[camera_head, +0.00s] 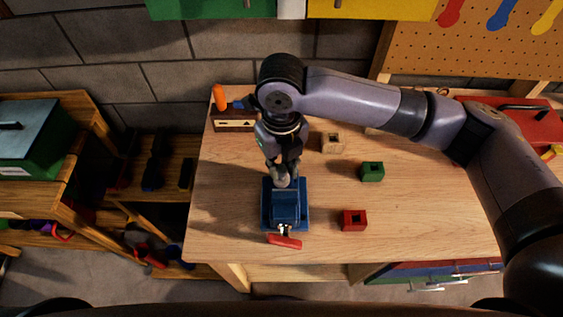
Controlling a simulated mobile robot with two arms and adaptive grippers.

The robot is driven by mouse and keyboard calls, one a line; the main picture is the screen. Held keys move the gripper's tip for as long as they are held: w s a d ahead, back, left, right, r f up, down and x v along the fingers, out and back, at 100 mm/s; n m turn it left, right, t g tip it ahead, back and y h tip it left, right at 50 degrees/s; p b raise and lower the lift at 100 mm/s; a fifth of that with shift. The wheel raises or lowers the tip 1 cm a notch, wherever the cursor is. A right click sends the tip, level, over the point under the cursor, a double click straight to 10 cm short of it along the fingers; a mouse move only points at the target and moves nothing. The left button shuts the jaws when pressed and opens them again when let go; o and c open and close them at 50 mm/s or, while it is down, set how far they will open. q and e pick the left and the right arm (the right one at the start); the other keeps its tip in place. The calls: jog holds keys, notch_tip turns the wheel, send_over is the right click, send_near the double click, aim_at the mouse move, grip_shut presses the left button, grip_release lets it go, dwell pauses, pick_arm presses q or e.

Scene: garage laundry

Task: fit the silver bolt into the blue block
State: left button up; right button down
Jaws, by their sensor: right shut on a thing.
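My right gripper (281,175) points down over the table, its fingertips close together just at the back edge of a blue vise-like body (286,208). It is shut on a small grey piece that looks like the silver bolt, mostly hidden by the fingers. Whether the piece touches the blue body cannot be told. No separate blue block stands out; it may blend into the blue body or be hidden. My left gripper is not in view.
A red handle (285,241) sticks out at the front of the blue body. A red block (353,220), a green block (372,171) and a tan block (332,142) stand to the right. A wooden holder (233,121) with an orange-handled tool is behind. The tabletop's left front is clear.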

jog(key=shift+f, duration=0.3)
jog(key=shift+f+b, duration=0.3)
jog(key=shift+f, duration=0.3)
jog(key=c, duration=1.3)
grip_release()
jog(key=shift+c, duration=0.2)
jog(key=shift+r, duration=0.15)
notch_tip(320, 180, up, 12)
